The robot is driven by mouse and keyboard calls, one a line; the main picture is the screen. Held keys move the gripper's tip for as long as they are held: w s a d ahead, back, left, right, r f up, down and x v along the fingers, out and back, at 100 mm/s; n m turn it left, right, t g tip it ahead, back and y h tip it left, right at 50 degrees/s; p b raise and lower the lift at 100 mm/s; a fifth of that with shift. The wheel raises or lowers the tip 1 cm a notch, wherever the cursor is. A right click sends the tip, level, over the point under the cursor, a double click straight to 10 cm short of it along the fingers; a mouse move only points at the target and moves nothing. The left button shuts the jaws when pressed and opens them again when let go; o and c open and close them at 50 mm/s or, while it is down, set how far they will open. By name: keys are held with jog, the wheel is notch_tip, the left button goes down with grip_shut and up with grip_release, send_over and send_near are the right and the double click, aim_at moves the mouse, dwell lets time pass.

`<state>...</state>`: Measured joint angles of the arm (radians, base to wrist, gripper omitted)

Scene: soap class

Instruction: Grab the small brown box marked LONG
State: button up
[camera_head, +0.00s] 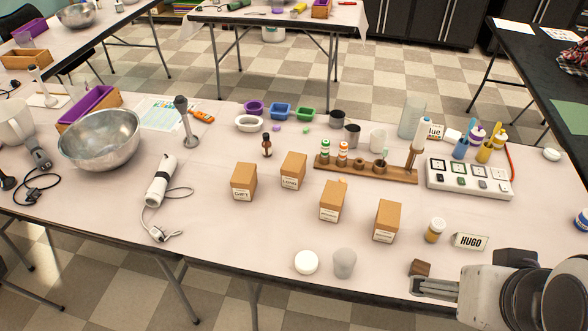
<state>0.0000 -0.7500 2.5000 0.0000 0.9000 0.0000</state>
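Several small brown boxes with white labels stand upright on the white table (215,235). One box (244,181) is at the left, and its label seems to read GIFT. A second box (293,170) stands behind and to its right. A third box (334,200) is in the middle, and a fourth box (387,220) is nearest my gripper.
A small dark brown block (420,267) is beside my gripper. An orange-labelled jar (435,230) and a HUGO sign (470,241) stand right of the boxes. A wooden rack (372,169) with bottles is behind. White round pieces (306,262) lie in front. A steel bowl (100,139) is left.

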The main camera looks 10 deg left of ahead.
jog(key=shift+c, duration=0.4)
jog(key=c, duration=0.4)
jog(key=w+a+r+n+t+y, duration=0.1)
jog(key=w+a+r+y, duration=0.1)
jog(key=w+a, duration=0.6)
jog(key=w+a+r+t+y, duration=0.15)
jog(key=w+a, duration=0.25)
jog(key=w, duration=0.8)
jog(key=m+t, duration=0.1)
jog(key=t, duration=0.3)
send_over(292, 167)
jog(key=s+d, duration=0.4)
notch_tip(292, 167, down, 14)
jog(key=a+f+h, duration=0.1)
jog(key=f, duration=0.4)
jog(key=a+f+t+h, duration=0.1)
jog(key=a+f+h, duration=0.1)
jog(key=f, duration=0.4)
jog(key=a+f+m+h, duration=0.1)
jog(key=f, duration=0.4)
jog(key=shift+s+a+f+t+h, duration=0.1)
jog(key=shift+a+f+t+h, duration=0.15)
jog(key=shift+h, duration=0.1)
